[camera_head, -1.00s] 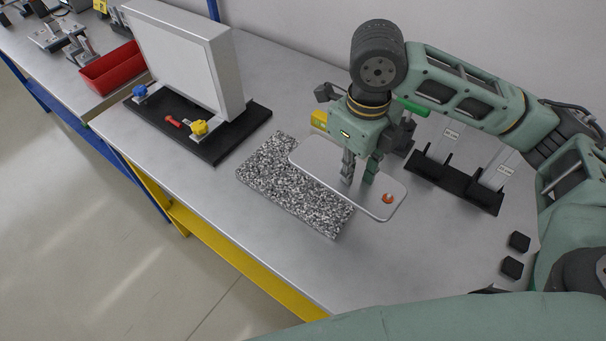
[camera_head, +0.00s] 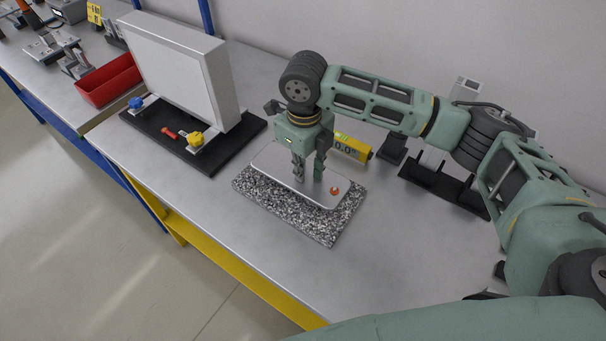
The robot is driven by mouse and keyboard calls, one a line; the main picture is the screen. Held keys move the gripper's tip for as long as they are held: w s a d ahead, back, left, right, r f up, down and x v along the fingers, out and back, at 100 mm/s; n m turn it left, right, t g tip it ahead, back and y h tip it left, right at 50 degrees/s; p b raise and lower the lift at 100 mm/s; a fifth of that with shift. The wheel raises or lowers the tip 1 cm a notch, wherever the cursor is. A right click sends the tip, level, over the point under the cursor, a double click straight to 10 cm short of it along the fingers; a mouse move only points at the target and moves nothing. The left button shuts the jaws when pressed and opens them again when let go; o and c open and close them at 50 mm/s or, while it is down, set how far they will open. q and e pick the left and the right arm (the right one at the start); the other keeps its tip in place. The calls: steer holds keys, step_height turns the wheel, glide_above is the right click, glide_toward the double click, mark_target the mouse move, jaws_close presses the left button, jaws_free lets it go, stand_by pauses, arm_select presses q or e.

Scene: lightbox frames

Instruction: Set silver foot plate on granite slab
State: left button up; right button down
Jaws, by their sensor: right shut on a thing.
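The silver foot plate (camera_head: 273,163) is a flat rounded plate with an orange-red spot near its right end. My right gripper (camera_head: 308,179) points down and is shut on a part at the middle of the plate; the fingers hide the exact grip. The speckled granite slab (camera_head: 296,224) lies on the table. The plate is over the slab's back part, and the slab shows along the front and right. I cannot tell whether the plate touches the slab or hovers just above it. My left gripper is not in view.
A white panel (camera_head: 174,75) stands on a black base (camera_head: 215,158) with blue and yellow knobs at the left. A yellow level with a display (camera_head: 352,148) is behind my gripper. A black rack (camera_head: 445,188) stands at right. A red bin (camera_head: 108,80) is far left. The table front is clear.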

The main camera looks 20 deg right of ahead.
step_height(320, 180, down, 4)
steer(key=shift+w+a+r+p, duration=0.15)
steer(key=shift+r+p, duration=0.1)
steer(key=shift+p, duration=0.35)
steer(key=shift+f, duration=0.35)
steer(key=shift+f, duration=0.1)
steer(key=c, duration=1.7)
jaws_free()
steer(key=shift+o, duration=0.2)
step_height(320, 180, up, 11)
steer(key=b, duration=0.2)
steer(key=shift+r+b, duration=0.2)
steer(key=shift+b, duration=0.1)
steer(key=shift+r, duration=0.45)
